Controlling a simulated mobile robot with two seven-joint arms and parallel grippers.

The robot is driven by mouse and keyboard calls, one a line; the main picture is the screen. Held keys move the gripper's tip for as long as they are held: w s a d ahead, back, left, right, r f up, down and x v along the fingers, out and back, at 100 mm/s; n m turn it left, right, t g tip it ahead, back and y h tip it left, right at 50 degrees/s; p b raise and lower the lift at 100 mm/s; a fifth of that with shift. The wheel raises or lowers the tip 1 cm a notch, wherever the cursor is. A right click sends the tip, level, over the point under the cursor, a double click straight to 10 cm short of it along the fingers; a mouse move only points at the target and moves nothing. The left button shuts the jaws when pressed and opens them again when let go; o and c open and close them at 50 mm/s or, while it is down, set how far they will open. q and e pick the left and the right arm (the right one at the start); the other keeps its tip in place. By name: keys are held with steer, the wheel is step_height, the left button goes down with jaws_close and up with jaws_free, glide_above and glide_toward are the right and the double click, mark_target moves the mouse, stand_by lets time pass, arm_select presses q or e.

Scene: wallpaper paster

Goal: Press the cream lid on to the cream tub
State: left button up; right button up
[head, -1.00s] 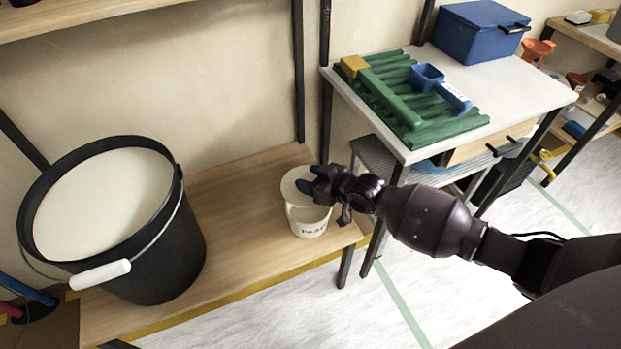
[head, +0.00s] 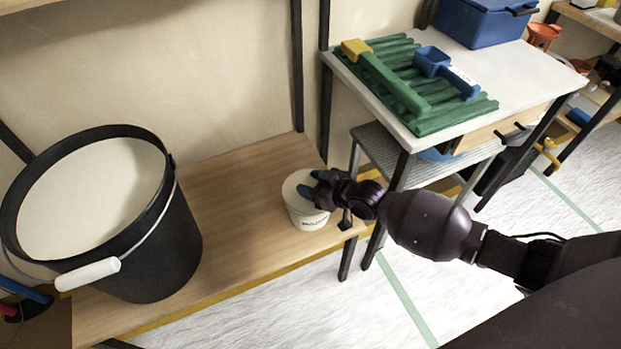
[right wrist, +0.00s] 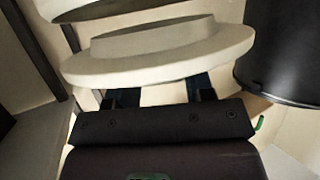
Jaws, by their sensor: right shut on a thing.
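The cream tub (head: 310,216), with dark lettering on its side, stands upright on the wooden shelf. The cream lid (head: 296,184) is over its mouth and looks close to level in the head view. My right gripper (head: 309,183) is shut on the lid from the right. In the right wrist view the lid (right wrist: 160,68) lies across the fingertips. A pale rim (right wrist: 115,8), seemingly the tub's, shows beyond it, with a narrow gap visible between them. The gripper hides part of the lid's right side. My left gripper is not in view.
A large black bucket (head: 160,250) with pale contents stands on the shelf (head: 235,205) to the left. A white-topped table (head: 520,85) at right holds a green ribbed mat (head: 455,120), a blue scoop and a blue box (head: 485,20). The shelf between bucket and tub is clear.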

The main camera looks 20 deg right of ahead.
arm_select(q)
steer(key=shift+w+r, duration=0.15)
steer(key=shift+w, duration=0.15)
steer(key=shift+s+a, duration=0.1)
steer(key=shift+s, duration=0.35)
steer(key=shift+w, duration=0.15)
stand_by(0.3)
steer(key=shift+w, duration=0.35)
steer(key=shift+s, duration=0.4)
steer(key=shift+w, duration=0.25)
arm_select(e)
steer(key=shift+f, duration=0.5)
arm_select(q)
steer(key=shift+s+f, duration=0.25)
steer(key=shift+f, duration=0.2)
arm_select(e)
steer(key=shift+f, duration=0.35)
